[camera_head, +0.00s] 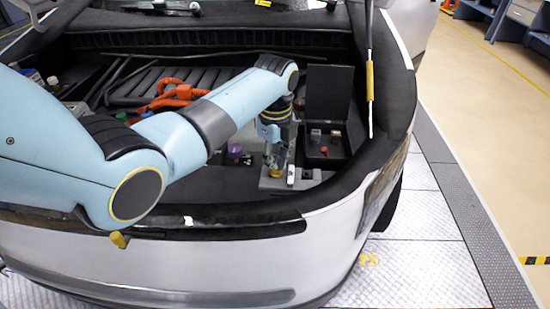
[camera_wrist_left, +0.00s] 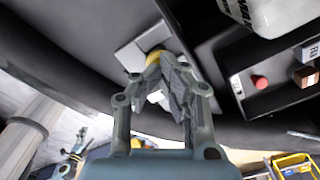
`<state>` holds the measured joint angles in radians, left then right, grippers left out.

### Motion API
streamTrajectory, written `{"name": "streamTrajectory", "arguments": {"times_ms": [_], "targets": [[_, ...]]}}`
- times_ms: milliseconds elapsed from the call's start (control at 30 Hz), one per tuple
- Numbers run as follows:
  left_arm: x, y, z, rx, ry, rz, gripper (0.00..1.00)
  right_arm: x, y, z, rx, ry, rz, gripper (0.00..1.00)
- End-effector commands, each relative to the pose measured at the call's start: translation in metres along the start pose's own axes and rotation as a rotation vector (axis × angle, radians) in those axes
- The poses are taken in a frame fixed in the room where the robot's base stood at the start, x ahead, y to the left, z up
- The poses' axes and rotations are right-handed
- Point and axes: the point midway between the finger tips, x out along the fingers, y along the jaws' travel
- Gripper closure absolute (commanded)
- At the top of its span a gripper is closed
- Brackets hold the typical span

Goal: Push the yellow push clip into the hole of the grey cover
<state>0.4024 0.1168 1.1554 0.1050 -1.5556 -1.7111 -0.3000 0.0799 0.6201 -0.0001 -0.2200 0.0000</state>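My left gripper (camera_head: 275,168) points down over the grey cover (camera_head: 274,184) at the front right of the engine bay. In the left wrist view, the fingertips (camera_wrist_left: 160,64) are closed together around the yellow push clip (camera_wrist_left: 153,57), of which only a small yellow part shows. The clip is at the light grey cover (camera_wrist_left: 130,53), which shows just past the fingers. The fingers hide the hole, so I cannot tell whether the clip is in it. In the head view the clip is hidden by the gripper.
A black open box (camera_head: 327,145) stands right of the gripper with a red knob (camera_head: 324,150) and small blocks inside. A purple cap (camera_head: 235,149) and orange cables (camera_head: 172,95) lie left and behind. The car's front edge (camera_head: 240,228) is nearest.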

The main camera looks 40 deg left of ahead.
Motion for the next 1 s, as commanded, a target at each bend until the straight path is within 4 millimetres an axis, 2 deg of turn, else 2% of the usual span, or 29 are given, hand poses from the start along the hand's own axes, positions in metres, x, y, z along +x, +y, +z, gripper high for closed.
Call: {"name": "streamTrajectory", "arguments": {"times_ms": [67, 400, 600, 667, 1000], "targets": [[0.000, 0.004, -0.004, 0.001, 0.008, 0.009, 1.00, -0.005, 0.001, -0.001, 0.000, 0.000, 0.000, 0.11], [-0.029, 0.002, -0.002, 0.001, 0.005, 0.005, 1.00, -0.039, 0.003, -0.005, 0.000, 0.001, 0.000, 0.11], [-0.036, 0.001, -0.002, 0.001, 0.004, 0.003, 1.00, -0.038, 0.005, -0.004, -0.001, 0.001, 0.002, 0.11], [-0.044, 0.000, -0.001, 0.001, 0.004, 0.002, 1.00, -0.038, 0.005, -0.004, 0.000, 0.001, 0.002, 0.11], [-0.118, 0.000, -0.002, 0.001, 0.003, 0.001, 1.00, -0.038, 0.003, -0.004, 0.000, 0.001, 0.000, 0.11]]}}
